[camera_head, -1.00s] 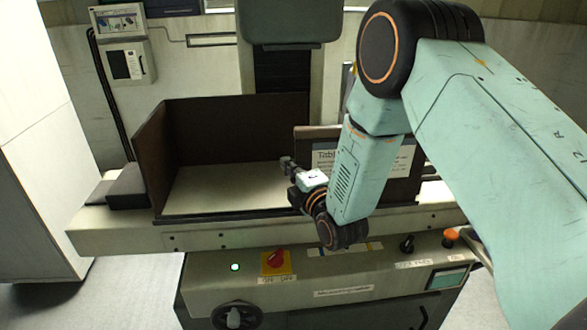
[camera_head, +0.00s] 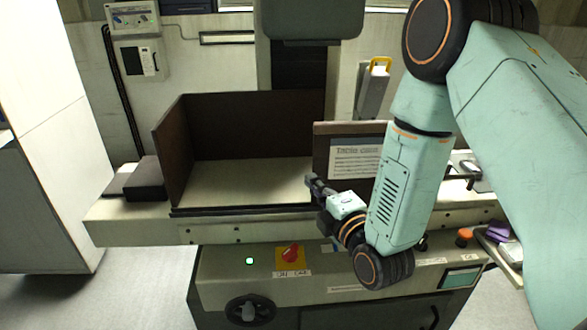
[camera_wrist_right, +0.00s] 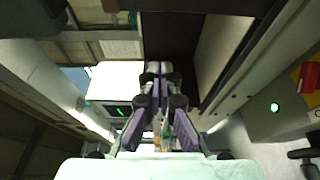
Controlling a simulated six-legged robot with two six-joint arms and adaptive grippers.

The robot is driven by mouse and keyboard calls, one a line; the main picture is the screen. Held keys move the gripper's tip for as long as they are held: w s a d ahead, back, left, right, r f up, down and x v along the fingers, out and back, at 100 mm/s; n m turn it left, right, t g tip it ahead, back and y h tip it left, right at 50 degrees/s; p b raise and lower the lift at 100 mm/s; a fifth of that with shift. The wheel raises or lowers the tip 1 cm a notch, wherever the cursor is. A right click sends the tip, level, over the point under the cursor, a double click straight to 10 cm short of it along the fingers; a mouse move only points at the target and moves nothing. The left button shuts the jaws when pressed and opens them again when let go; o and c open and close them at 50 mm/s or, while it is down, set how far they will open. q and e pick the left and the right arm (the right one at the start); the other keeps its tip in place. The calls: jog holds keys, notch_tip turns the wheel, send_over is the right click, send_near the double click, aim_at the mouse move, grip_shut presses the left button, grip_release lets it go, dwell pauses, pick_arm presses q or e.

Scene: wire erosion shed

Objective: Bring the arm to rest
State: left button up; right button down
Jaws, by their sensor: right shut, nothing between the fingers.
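My right arm (camera_head: 405,180) comes in from the right in the head view, teal with black joints, and bends down in front of the machine. My right gripper (camera_head: 312,181) points left over the front part of the machine's table, near the sign panel's lower left corner. In the wrist view the right gripper (camera_wrist_right: 155,68) shows its two fingers together, shut and empty. My left gripper is not in view.
A machine table (camera_head: 240,172) has brown guard walls (camera_head: 172,150). A panel with a printed sign (camera_head: 352,158) stands behind my wrist. Below are a red switch (camera_head: 291,254), a handwheel (camera_head: 247,312) and an orange button (camera_head: 464,236). A white cabinet (camera_head: 50,170) stands left.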

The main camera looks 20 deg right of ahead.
jog(key=s+f+m+g+b, duration=0.1)
jog(key=s+f+m+g, duration=0.4)
jog(key=f, duration=0.4)
jog(key=s+f+m+g+b, duration=0.1)
jog(key=s+f+m+g, duration=0.25)
jog(key=f+m, duration=0.5)
jog(key=s+f+m+g+b, duration=0.2)
jog(key=s+f, duration=0.7)
jog(key=s, duration=0.5)
jog(key=s+a+f+m+g+h+b, duration=0.1)
jog(key=s+f+m+g+b, duration=0.2)
jog(key=s+f, duration=0.7)
jog(key=s+g+b, duration=0.2)
jog(key=s+g, duration=0.1)
jog(key=g, duration=0.1)
jog(key=shift+s+a+f+m, duration=0.2)
jog(key=shift+s+f+m, duration=0.1)
jog(key=shift+s+m, duration=0.05)
jog(key=shift+s+d+g, duration=0.15)
jog(key=shift+g, duration=0.1)
